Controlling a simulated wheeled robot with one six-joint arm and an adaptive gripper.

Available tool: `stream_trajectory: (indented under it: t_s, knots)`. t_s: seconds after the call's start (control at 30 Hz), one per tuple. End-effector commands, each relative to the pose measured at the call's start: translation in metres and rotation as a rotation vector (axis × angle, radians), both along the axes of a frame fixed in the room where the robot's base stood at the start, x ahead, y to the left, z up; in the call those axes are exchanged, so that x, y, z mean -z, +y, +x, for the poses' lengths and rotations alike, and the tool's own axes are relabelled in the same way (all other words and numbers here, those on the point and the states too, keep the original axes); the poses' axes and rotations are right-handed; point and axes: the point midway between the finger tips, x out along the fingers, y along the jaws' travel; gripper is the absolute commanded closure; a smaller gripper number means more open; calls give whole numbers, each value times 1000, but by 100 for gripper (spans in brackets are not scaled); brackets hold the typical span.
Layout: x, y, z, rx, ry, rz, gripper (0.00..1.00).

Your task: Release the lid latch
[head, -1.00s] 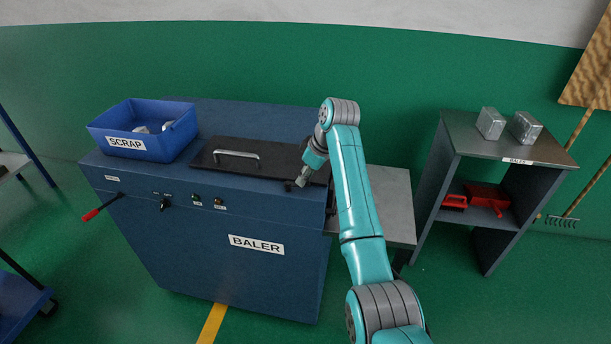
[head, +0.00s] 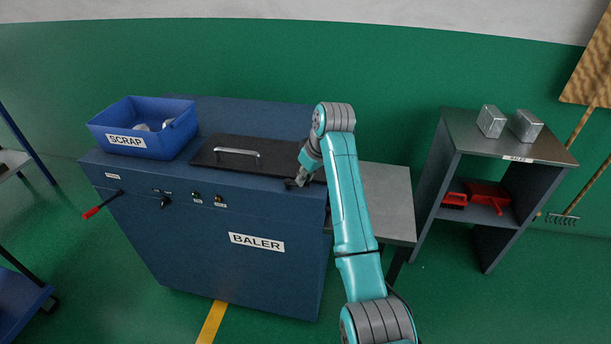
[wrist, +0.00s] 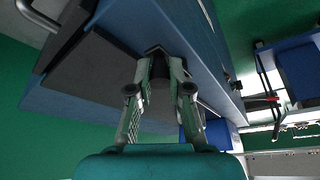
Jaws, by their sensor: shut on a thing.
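The baler's black lid (head: 240,155) lies flat and closed on top of the blue baler (head: 190,240), with a silver bar handle (head: 238,152) on it. The lid also shows in the wrist view (wrist: 95,75). My gripper (head: 297,183) is at the lid's front right corner. In the wrist view my gripper (wrist: 160,62) has its fingers closed around a small dark piece at the lid's edge, where the lid latch (wrist: 158,50) sits. The fingers hide most of the latch, so I cannot tell its position.
A blue scrap bin (head: 145,130) with pale pieces stands on the baler's left. A red-tipped lever (head: 100,206) and several controls are on the front. A grey side table (head: 388,200) adjoins the right. A shelf (head: 480,150) with two silver bales stands farther right.

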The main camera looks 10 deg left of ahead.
Motion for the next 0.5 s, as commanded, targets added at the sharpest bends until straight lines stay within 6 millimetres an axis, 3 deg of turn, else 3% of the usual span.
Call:
stream_trajectory:
  t_s: [0.03,0.13,0.5]
  knots:
    - [2,0,-1,-2,5,-1,79]
    - [2,0,-1,-2,5,-1,57]
    - [-2,-1,-1,-2,2,0,57]
